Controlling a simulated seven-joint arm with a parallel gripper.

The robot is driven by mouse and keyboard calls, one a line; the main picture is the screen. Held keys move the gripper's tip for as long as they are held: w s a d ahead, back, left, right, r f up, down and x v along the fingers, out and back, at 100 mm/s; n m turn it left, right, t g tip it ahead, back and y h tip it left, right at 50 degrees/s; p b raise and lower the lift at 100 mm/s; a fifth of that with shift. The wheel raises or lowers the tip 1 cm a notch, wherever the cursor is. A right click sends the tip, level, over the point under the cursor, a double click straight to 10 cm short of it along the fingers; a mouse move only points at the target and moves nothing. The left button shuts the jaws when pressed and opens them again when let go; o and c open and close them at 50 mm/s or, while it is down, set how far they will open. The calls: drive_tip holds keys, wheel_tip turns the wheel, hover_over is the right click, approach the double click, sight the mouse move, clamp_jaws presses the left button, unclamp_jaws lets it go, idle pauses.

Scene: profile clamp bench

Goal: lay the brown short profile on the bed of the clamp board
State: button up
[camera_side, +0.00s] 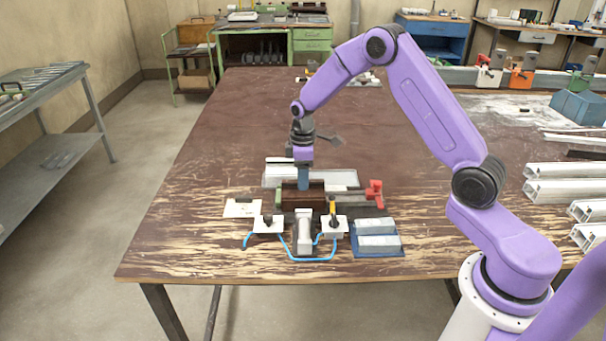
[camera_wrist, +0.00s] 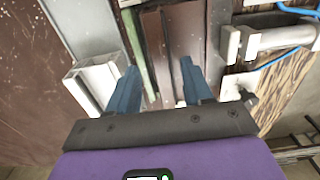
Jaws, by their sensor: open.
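The brown short profile (camera_side: 318,190) shows in the side view as a dark brown block among the fixtures of the clamp board (camera_side: 267,224). In the wrist view the brown profile (camera_wrist: 184,35) runs lengthwise, ahead of and between my fingers. My gripper (camera_side: 304,188) points down at the brown profile, its blue fingers covering part of it. In the wrist view my gripper (camera_wrist: 159,68) is open, with a wide gap between the fingertips. The profile appears to lie at the bed, beside a green strip (camera_wrist: 140,52); full contact underneath is hidden.
A red-handled clamp (camera_side: 375,193) stands right of the bed. A blue hose (camera_side: 283,247) loops in front. Two grey blocks lie on a blue mat (camera_side: 390,251) at front right. A pale profile (camera_side: 341,178) lies behind. The table's left side is clear.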

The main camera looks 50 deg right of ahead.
drive_tip(key=shift+r, duration=0.1)
wheel_tip(320, 180, up, 17)
drive_tip(key=s+a+n, duration=0.2)
drive_tip(key=s+a, duration=1)
drive_tip(key=s, duration=0.5)
drive_tip(key=s+d+f, duration=0.1)
drive_tip(key=s, duration=0.9)
drive_tip(key=s+d+f+n, duration=0.1)
drive_tip(key=s+f, duration=0.1)
drive_tip(key=s, duration=0.8)
drive_tip(key=shift+s+n, duration=0.3)
drive_tip(key=shift+s, duration=0.1)
drive_tip(key=shift+o, duration=0.3)
